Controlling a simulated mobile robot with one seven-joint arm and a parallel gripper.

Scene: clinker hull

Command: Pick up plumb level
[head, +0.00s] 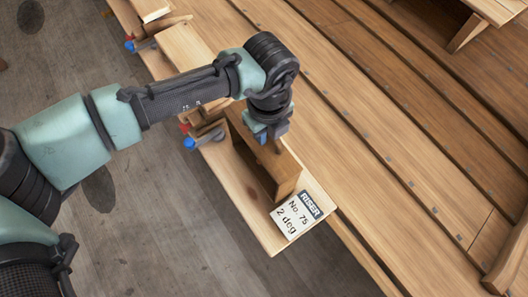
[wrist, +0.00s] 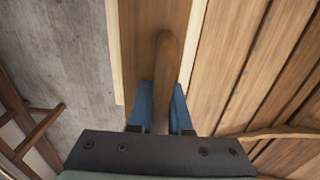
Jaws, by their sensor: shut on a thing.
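My gripper (head: 268,136) points down over a wooden piece at the edge of the planked hull. In the wrist view its two blue fingers (wrist: 162,104) are shut on a rounded brown wooden bar, which I take to be part of the plumb level (wrist: 165,62). Below the bar is a brown board with pale strips along both sides. In the head view my gripper hides most of the held part. I cannot tell whether it is clear of the wood below.
A pale wooden ledge (head: 249,201) carries a white label card (head: 298,216) reading "No. 75 2 deg". A clamp with a blue end (head: 190,143) is left of my gripper. Hull planks (head: 370,140) stretch to the right. Bare grey floor (head: 150,235) is at lower left.

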